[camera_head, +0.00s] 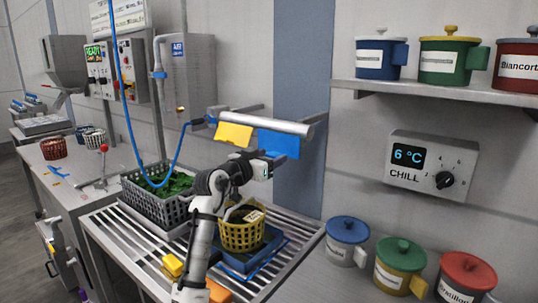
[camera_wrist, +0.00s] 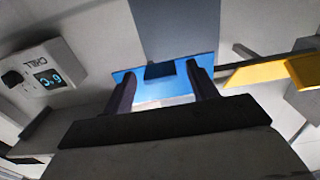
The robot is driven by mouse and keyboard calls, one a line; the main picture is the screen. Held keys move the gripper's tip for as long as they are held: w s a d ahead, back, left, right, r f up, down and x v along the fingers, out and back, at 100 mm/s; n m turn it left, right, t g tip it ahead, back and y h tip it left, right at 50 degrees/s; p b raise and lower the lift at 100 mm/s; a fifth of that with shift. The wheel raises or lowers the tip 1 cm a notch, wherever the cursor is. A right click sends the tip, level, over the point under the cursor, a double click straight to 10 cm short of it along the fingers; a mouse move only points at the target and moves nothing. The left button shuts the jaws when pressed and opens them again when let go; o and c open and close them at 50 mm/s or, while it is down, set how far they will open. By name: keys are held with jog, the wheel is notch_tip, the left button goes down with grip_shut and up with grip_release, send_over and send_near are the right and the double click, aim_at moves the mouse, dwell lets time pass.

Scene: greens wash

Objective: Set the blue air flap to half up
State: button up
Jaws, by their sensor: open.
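The blue air flap (camera_head: 279,145) hangs from the right part of a silver bar (camera_head: 265,123) on the wall. It slopes downward from the bar; its exact angle is hard to tell. My gripper (camera_head: 272,162) is at the flap's lower edge in the head view, partly hidden by my own wrist. In the wrist view the open fingers (camera_wrist: 162,78) point at the flap, and its blue face (camera_wrist: 165,89) shows between them. I cannot tell whether they touch it. The yellow flap (camera_head: 234,134) hangs to the left on the same bar and shows right of the fingers in the wrist view (camera_wrist: 262,74).
Below stand a yellow basket (camera_head: 242,235) on a blue tray and a dark crate (camera_head: 140,198) of greens on the slatted counter. A blue hose (camera_head: 133,140) loops at left. The chill box (camera_head: 432,165) and lidded pots (camera_head: 347,240) are at right.

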aim_at(273, 154)
jog(key=shift+w+d, duration=0.1)
jog(key=shift+c, duration=0.5)
grip_shut()
jog(key=shift+r+p, duration=0.15)
jog(key=shift+p, duration=0.15)
jog(key=g+p, duration=0.1)
jog(key=p, duration=0.1)
jog(key=s+r+y+p, duration=0.1)
jog(key=shift+a+r+g+p, duration=0.2)
jog(key=shift+a+g+p, duration=0.15)
jog(key=shift+g, duration=0.05)
jog(key=g+y+p, duration=0.1)
jog(key=p, duration=0.1)
jog(key=s+r+g+y+p, duration=0.1)
jog(key=g+p, duration=0.1)
jog(key=p, duration=0.1)
jog(key=shift+a+r+p, duration=0.1)
jog(key=shift+a+p, duration=0.2)
jog(key=shift+a, duration=0.05)
jog(key=shift+y, duration=0.3)
